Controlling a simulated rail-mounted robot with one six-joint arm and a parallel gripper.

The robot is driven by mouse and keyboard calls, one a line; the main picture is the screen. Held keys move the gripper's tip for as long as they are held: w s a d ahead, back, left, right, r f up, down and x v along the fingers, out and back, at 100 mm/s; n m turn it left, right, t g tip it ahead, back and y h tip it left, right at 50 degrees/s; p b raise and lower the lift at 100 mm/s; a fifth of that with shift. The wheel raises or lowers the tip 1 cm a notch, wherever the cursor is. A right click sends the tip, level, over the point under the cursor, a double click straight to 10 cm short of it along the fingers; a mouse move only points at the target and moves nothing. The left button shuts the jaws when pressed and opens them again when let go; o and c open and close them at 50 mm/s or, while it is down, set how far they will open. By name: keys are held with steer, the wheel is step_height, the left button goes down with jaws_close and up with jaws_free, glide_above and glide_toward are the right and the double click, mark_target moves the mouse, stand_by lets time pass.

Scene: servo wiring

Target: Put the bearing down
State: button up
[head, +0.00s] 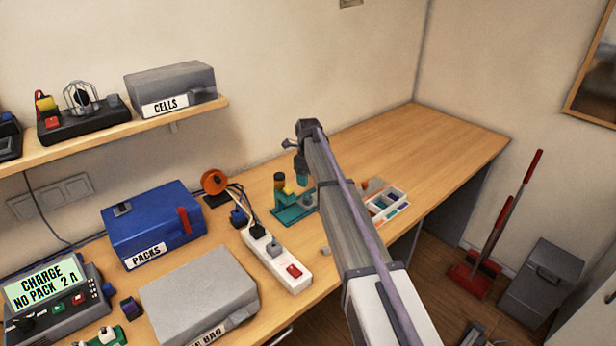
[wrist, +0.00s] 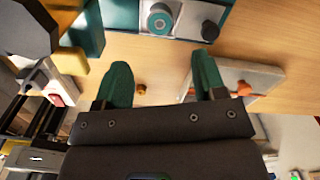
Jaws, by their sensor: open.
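My gripper (wrist: 155,82) shows in the wrist view with its two green fingers apart and nothing between the tips. In the head view my gripper (head: 302,180) hangs at the far end of my arm, above the workbench. A silver ring with a blue centre (wrist: 160,20), which looks like the bearing, sits on a teal and pale fixture (wrist: 188,12) ahead of the fingers. A black knob stands beside it. The teal fixture (head: 292,213) also shows in the head view, below my gripper. The ring cannot be made out there.
A small brass-coloured piece (wrist: 141,89) shows beyond the gap between the fingers. A compartment tray (head: 388,206) lies right of my arm. A power strip (head: 276,260), blue PACKS box (head: 152,225) and orange spool (head: 214,182) stand left. The bench's far right is clear.

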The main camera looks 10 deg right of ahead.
steer(key=s+r+n+p, duration=0.1)
steer(key=s+r+n, duration=0.2)
steer(key=s+n, duration=2.3)
steer(key=s, duration=1.4)
steer(key=shift+s+r, duration=0.15)
steer(key=shift+r, duration=0.05)
steer(key=shift+f, duration=0.35)
